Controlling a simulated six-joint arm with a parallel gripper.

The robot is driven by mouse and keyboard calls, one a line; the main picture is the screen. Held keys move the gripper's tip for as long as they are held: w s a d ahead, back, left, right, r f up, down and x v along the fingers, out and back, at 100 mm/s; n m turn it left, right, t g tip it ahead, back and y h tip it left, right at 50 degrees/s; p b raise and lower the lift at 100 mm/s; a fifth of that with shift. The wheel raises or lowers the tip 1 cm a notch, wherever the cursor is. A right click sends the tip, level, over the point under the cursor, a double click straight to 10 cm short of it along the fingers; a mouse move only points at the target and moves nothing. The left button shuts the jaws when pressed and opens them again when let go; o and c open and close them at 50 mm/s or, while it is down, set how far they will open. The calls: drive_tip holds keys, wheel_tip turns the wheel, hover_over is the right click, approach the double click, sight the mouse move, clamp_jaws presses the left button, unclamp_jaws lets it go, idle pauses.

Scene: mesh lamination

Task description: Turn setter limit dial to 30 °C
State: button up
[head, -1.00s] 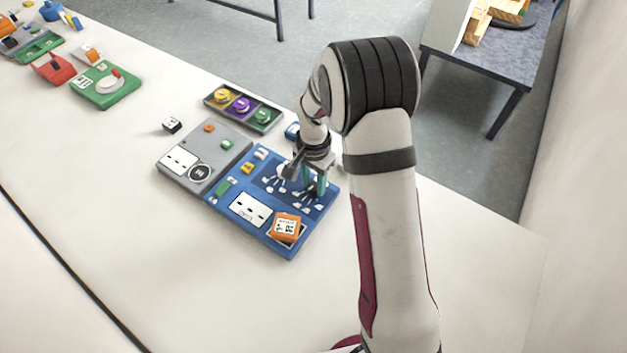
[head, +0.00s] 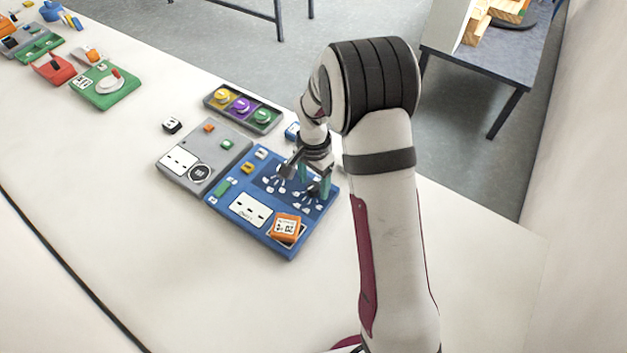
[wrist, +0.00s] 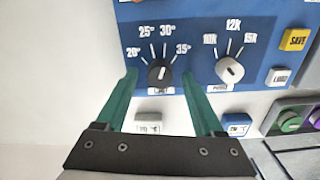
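The setter (head: 238,228) is a blue panel with two dials near its far edge. In the wrist view, the limit dial (wrist: 159,72) is a dark knob under a scale marked 20°, 25°, 30° and 35°. Its pointer is too small to read surely. A second, pale dial (wrist: 229,70) with 10K, 12K and 15K marks sits to its right. My gripper (wrist: 160,74) is open, with one green finger on each side of the limit dial; I see gaps between the fingers and knob. In the head view my gripper (head: 313,188) is low over the panel, hiding part of the dials.
An orange block (head: 286,228) lies on the panel's near corner. A grey panel (head: 205,160) adjoins it at left. A tray with yellow, purple and green knobs (head: 243,108) stands behind. A small black-and-white block (head: 171,125) lies apart. The front table is clear.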

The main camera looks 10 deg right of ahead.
sight(314, 186)
wheel_tip(314, 186, up, 16)
idle(0.5)
drive_tip(key=shift+f, duration=0.1)
drive_tip(key=s+a+r+n+y, duration=0.1)
drive_tip(key=s+n, duration=0.1)
drive_tip(key=s, duration=1.2)
drive_tip(key=s+a+r+n, duration=0.1)
drive_tip(key=s+n, duration=0.2)
drive_tip(key=s, duration=1.1)
drive_tip(key=shift+s+a+y, duration=0.15)
drive_tip(key=shift+a+y, duration=0.1)
drive_tip(key=shift+y, duration=0.15)
